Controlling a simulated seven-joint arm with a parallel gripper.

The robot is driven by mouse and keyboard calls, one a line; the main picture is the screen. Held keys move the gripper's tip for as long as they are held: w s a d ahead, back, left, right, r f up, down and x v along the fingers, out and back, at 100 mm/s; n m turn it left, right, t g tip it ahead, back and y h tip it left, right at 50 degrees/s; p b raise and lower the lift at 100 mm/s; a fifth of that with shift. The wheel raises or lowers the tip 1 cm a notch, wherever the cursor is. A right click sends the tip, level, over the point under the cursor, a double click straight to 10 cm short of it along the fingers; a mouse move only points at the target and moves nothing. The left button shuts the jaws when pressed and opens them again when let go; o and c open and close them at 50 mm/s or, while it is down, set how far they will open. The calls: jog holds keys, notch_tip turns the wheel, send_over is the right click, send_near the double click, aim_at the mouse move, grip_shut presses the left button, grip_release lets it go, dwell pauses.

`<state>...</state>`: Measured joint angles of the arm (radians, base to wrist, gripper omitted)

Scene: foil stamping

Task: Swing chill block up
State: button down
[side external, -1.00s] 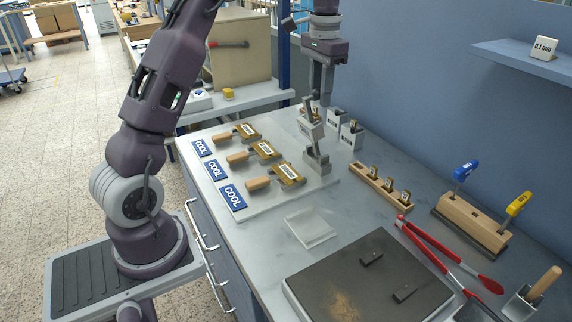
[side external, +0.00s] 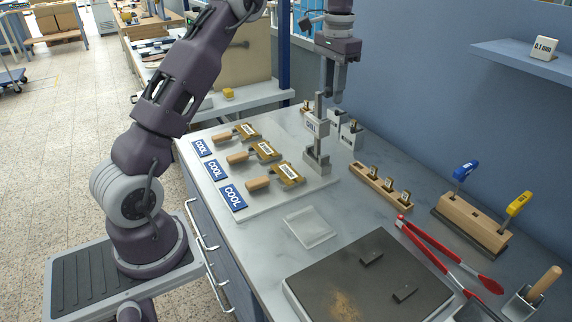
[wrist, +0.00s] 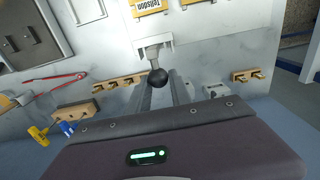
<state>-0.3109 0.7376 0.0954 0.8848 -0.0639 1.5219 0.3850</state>
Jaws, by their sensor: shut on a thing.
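The chill block (side external: 317,127) is a pale metal block with a labelled face. It sits on a hinged arm above a grey stand (side external: 316,160) on the bench, and the arm now looks nearly upright. My gripper (side external: 330,96) is at the top of this arm. In the wrist view, a black ball knob (wrist: 158,77) shows at the fingertips of my gripper (wrist: 160,88), which is shut on it. The fingers partly hide the contact in the side view.
Three brass stamps (side external: 264,150) with wooden handles lie on a plate beside blue COOL labels (side external: 233,197). A wooden rack (side external: 378,190) with small brass pieces stands to the right. Two small grey label-faced blocks (side external: 351,135) stand just behind. Red tongs (side external: 428,255) lie nearer the front.

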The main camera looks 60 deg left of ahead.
jog(key=shift+w+f, duration=0.2)
jog(key=shift+w, duration=0.7)
jog(key=shift+w+f, duration=0.2)
jog(key=shift+w, duration=0.65)
jog(key=c, duration=1)
grip_release()
jog(key=s+d+r+t, duration=0.3)
jog(key=s+d+r, duration=0.7)
jog(key=s+r, duration=0.4)
jog(key=s+d+f+t, duration=0.1)
jog(key=s+d+f, duration=0.1)
jog(key=s, duration=0.5)
jog(key=s+d+f, duration=0.2)
jog(key=s+f, duration=0.3)
jog(key=s, duration=0.3)
jog(key=s+d+f+t, duration=0.1)
jog(key=s+d+f, duration=0.2)
jog(key=s, duration=0.4)
jog(key=shift+s+f+t, duration=0.15)
jog(key=shift+s+t, duration=0.15)
jog(key=shift+s, duration=0.05)
